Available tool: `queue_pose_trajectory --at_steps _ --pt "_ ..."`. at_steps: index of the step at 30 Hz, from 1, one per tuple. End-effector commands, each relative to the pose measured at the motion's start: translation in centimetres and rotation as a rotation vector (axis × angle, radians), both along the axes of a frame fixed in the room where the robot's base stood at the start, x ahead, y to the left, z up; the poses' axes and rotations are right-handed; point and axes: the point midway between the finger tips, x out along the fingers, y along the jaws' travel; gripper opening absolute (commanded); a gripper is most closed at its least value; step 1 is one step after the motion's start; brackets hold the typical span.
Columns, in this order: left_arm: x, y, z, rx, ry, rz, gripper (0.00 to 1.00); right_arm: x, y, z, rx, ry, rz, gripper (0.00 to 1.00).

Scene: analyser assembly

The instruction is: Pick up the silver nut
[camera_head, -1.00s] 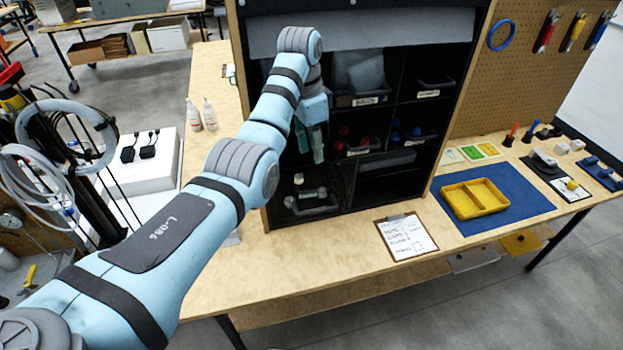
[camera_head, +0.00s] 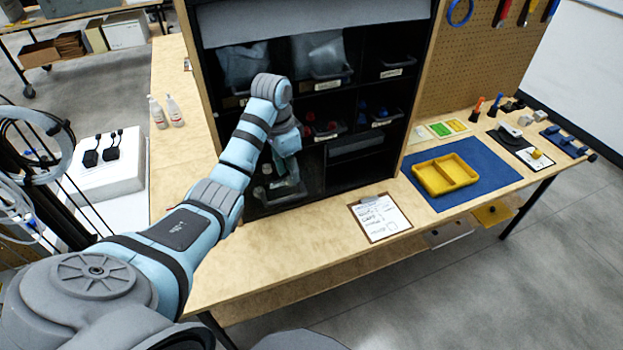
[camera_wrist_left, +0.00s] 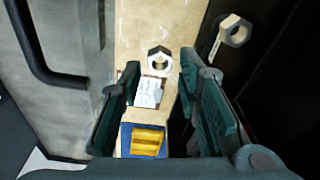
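Two silver hex nuts show in the left wrist view. One nut (camera_wrist_left: 158,60) lies in line with the gap between the fingers, beyond the tips. The other nut (camera_wrist_left: 235,30) is to the upper right, against a dark background. What they rest on is unclear. My left gripper (camera_wrist_left: 155,95) is open, with nothing between its dark green fingers. In the head view the left gripper (camera_head: 287,160) is at the lower left compartment of the black shelf (camera_head: 350,178), over a bin (camera_head: 283,193) that it partly hides. My right gripper is out of view.
Shelf walls and dividers stand close around the left gripper. More bins with red (camera_head: 309,118) and blue parts (camera_head: 362,118) sit above and right. A clipboard (camera_head: 380,217) lies on the wooden table in front. A yellow tray (camera_head: 445,174) sits on a blue mat (camera_head: 490,179).

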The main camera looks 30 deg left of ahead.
Motion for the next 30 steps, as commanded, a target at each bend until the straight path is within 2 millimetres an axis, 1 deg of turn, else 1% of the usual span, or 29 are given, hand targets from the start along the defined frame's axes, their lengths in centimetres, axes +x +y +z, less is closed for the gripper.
queue_pose_trajectory --at_steps 1,5,12,14,18,30 --pt "-0.1 0.0 -0.7 -0.003 0.004 0.002 0.31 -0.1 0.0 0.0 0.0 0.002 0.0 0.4" --pt "-0.2 0.1 -1.7 -0.003 0.003 0.006 0.31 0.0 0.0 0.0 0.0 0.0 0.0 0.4" --pt "-0.1 0.0 -1.9 -0.003 0.002 0.003 0.31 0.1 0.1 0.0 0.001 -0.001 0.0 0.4" --pt "-0.1 -0.1 -1.9 -0.003 0.002 0.002 0.23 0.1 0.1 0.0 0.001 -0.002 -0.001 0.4" --pt "0.0 -0.1 -1.9 -0.003 0.001 0.002 0.01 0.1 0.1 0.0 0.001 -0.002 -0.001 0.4" --pt "0.2 -0.3 -1.6 -0.004 0.001 -0.003 0.0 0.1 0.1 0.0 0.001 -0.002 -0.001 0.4"
